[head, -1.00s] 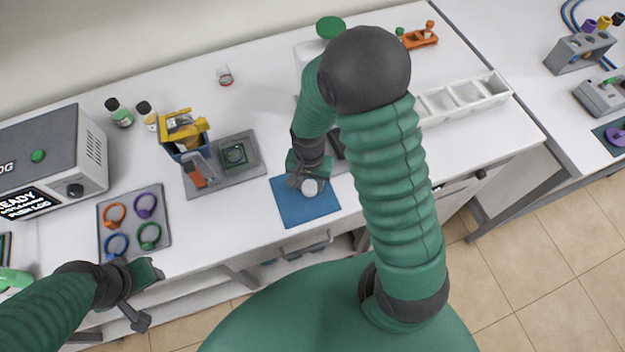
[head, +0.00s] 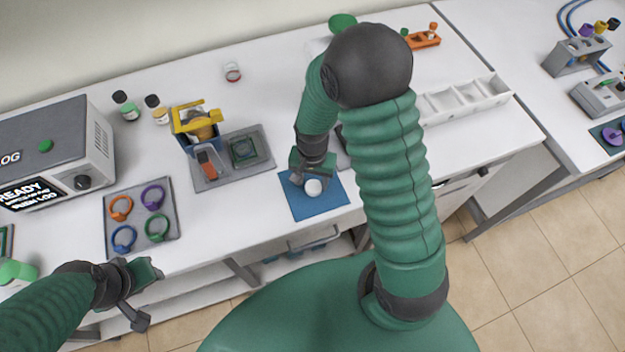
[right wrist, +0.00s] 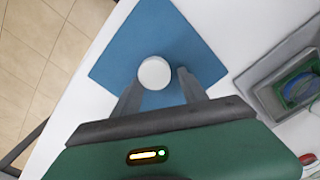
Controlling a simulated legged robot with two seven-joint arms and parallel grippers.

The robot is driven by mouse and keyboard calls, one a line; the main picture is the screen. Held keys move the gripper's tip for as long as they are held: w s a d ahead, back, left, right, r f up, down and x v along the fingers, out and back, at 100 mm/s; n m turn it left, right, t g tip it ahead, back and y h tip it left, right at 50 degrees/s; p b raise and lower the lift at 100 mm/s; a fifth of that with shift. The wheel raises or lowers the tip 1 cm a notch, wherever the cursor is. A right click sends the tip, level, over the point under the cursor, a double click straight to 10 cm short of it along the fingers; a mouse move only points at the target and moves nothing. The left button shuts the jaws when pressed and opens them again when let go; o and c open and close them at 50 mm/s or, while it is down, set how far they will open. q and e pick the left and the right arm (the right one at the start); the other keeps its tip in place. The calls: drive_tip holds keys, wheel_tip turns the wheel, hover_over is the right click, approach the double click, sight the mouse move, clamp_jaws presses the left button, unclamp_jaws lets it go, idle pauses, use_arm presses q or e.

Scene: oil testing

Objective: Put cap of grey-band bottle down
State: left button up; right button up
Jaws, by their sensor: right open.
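A white round cap (head: 313,187) rests on the blue mat (head: 328,208) near the bench's front edge. In the right wrist view the cap (right wrist: 154,73) lies on the mat (right wrist: 118,66), at the tips of my right gripper. My right gripper (head: 300,182) is open, its fingers on either side of the cap's near edge in the right wrist view (right wrist: 157,86). My left gripper (head: 143,292) has its jaws apart and empty, in front of the bench at lower left. I cannot tell a grey-band bottle for sure; two small dark-capped bottles (head: 126,106) stand at the back left.
A grey tray (head: 170,230) with several coloured rings lies at left, beside the boxy READY instrument (head: 60,150). A blue holder with a yellow clamp (head: 196,125) and a grey plate (head: 262,165) stand left of the mat. A white compartment tray (head: 497,92) is at right.

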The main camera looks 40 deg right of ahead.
sight(313, 183)
drive_tip(key=shift+s+d+f, duration=0.1)
drive_tip(key=shift+s+f, duration=0.1)
drive_tip(key=shift+s, duration=0.15)
drive_tip(key=shift+a, duration=0.2)
drive_tip(key=shift+s+d+f, duration=0.1)
drive_tip(key=shift+r, duration=0.5)
wheel_tip(313, 183, up, 11)
drive_tip(key=s+a+n+t, duration=0.2)
drive_tip(key=s+a+n, duration=0.2)
drive_tip(key=n, duration=0.5)
drive_tip(key=shift+a+f+t, duration=0.25)
drive_tip(key=shift+a+t, duration=0.05)
drive_tip(key=shift+a, duration=0.05)
idle(0.4)
